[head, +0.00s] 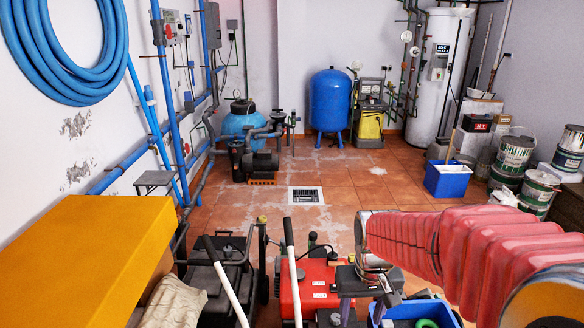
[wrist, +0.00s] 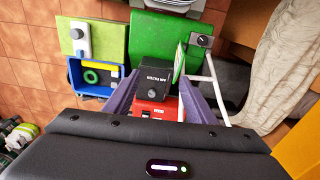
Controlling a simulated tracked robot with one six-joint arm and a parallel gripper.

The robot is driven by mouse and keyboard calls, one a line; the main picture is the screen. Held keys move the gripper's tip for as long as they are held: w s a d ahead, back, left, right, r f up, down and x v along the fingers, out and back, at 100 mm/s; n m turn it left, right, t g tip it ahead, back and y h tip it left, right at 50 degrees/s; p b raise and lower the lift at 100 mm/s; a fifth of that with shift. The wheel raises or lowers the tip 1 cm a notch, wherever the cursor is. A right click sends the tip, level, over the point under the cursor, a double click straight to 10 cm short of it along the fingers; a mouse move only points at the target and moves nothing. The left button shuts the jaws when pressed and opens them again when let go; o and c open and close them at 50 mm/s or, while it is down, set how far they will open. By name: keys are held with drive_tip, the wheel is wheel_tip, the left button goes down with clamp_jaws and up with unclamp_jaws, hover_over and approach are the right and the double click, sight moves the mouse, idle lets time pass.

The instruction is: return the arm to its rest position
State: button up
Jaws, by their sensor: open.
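My arm in its red ribbed sleeve reaches in from the right of the head view. My gripper (head: 362,308) points down at the bottom centre, low over a group of equipment. In the wrist view my gripper (wrist: 160,76) shows two purple-grey fingers, spread apart. A black box with a knob (wrist: 158,78) and a red body (wrist: 155,110) show between and below the fingers; I cannot tell how far beneath they are. I see nothing held.
A blue crate (wrist: 75,91) with a green ring lies near my gripper. A yellow block (head: 80,250) is at the left. A blue bucket (head: 447,180), a blue tank (head: 330,100) and a pump (head: 250,140) stand further back. The tiled floor (head: 370,180) is open in the middle.

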drive_tip(key=s+r+t, duration=0.5)
drive_tip(key=s+r, duration=0.7)
drive_tip(key=s, duration=0.1)
drive_tip(key=shift+s+d, duration=0.2)
drive_tip(key=shift+s, duration=0.2)
idle(1.1)
